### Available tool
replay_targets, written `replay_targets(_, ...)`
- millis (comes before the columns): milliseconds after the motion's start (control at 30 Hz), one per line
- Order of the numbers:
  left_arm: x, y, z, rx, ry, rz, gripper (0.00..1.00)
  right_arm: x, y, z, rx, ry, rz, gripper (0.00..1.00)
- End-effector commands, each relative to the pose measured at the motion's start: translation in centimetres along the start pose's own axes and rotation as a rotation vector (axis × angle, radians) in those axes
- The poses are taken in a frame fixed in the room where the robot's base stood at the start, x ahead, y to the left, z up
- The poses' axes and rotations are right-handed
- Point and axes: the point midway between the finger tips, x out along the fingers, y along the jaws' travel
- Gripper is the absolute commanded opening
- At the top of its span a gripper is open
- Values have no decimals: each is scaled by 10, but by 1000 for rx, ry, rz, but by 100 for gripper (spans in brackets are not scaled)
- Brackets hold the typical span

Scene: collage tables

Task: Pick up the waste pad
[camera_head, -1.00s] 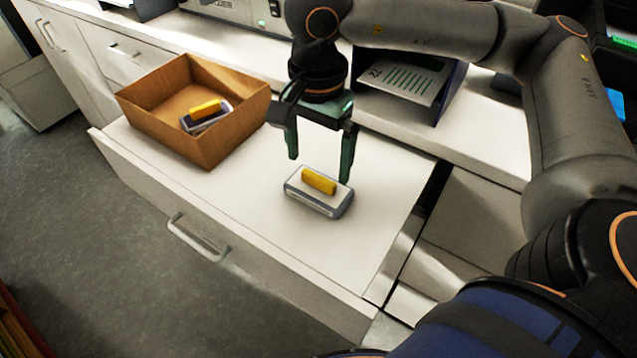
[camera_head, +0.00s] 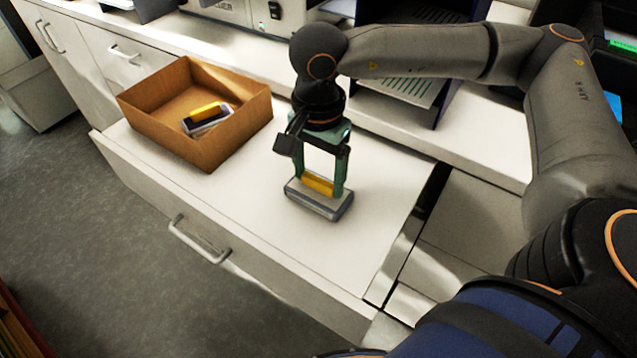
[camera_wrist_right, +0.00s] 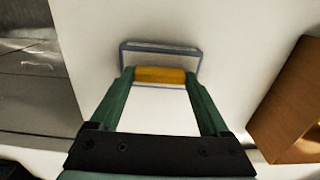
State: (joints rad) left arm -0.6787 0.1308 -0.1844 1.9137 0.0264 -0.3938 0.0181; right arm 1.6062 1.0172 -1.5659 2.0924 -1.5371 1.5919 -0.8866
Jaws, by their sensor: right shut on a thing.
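The waste pad (camera_head: 320,203) is a grey-white block with a yellow handle on top, lying on the white pulled-out drawer top. In the right wrist view the pad (camera_wrist_right: 160,51) lies just beyond my fingertips. My right gripper (camera_head: 319,186) points down over it and is shut on the yellow handle, one green finger at each end. The right gripper also shows in the right wrist view (camera_wrist_right: 160,76). The pad appears to rest on the surface. My left gripper is not in view.
A brown open box (camera_head: 190,147) stands to the left on the same surface, with a similar yellow-handled pad (camera_head: 206,117) inside. A dark rack (camera_head: 420,88) stands on the counter behind my arm. The white surface (camera_head: 370,230) around the pad is clear.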

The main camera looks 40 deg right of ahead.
Motion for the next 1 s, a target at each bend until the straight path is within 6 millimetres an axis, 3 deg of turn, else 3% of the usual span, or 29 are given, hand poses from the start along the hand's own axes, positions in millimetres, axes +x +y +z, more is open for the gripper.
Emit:
replay_targets(33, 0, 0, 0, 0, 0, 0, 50, 0, 0, 0, 0, 0, 0, 48)
replay_targets(300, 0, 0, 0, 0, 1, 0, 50, 0, 0, 0, 0, 0, -1, 21)
replay_targets(667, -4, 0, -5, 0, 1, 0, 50, -9, 0, 0, 0, 0, -1, 21)
replay_targets(867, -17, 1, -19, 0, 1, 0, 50, -38, -1, 0, -1, -1, -2, 21)
replay_targets(1000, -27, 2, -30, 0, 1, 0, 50, -66, 5, 25, -9, -1, -2, 21)
